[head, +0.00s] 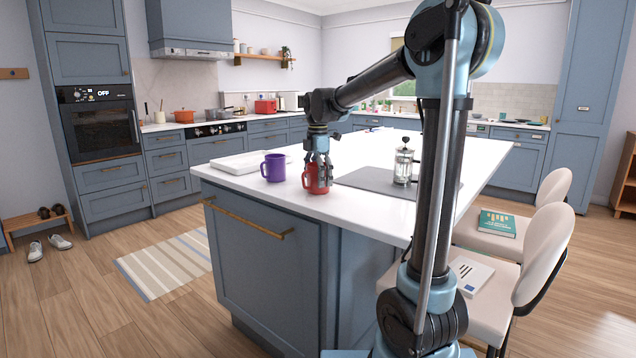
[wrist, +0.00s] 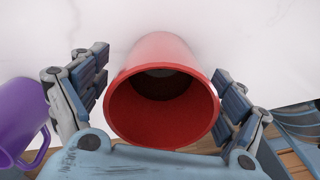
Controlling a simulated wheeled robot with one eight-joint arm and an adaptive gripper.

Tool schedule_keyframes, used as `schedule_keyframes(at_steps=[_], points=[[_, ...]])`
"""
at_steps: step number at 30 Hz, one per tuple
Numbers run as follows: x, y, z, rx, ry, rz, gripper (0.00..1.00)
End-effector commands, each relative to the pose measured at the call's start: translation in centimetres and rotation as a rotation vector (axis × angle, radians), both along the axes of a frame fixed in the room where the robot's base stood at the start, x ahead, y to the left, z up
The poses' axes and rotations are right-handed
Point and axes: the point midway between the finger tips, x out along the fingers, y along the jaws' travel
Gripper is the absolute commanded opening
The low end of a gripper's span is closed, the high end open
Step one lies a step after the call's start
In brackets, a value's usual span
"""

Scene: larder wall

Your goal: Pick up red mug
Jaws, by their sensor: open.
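The red mug (head: 317,179) stands upright on the white island top, near its front edge. In the wrist view the red mug (wrist: 162,95) shows its open mouth, and its inside looks empty. My gripper (head: 318,170) points down over the mug. In the wrist view my gripper (wrist: 165,95) is open, with one finger on each side of the mug. A small gap shows on the left side; on the right the finger is very close to the rim, and I cannot tell whether it touches.
A purple mug (head: 273,168) stands just left of the red mug, and it also shows in the wrist view (wrist: 18,122). A white tray (head: 236,165) lies behind it. A dark mat (head: 372,181) and a French press (head: 403,165) are to the right.

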Motion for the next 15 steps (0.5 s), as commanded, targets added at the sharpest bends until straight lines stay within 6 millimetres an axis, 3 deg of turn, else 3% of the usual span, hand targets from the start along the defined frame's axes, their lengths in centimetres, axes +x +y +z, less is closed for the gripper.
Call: schedule_keyframes(at_steps=[4, 12, 15], points=[[0.01, 0.0, 0.02, 0.0, 0.0, 0.0, 0.87], [0.02, 0.01, 0.03, 0.0, 0.0, 0.0, 0.27], [0.02, 0.01, 0.05, 0.0, 0.0, 0.0, 0.27]])
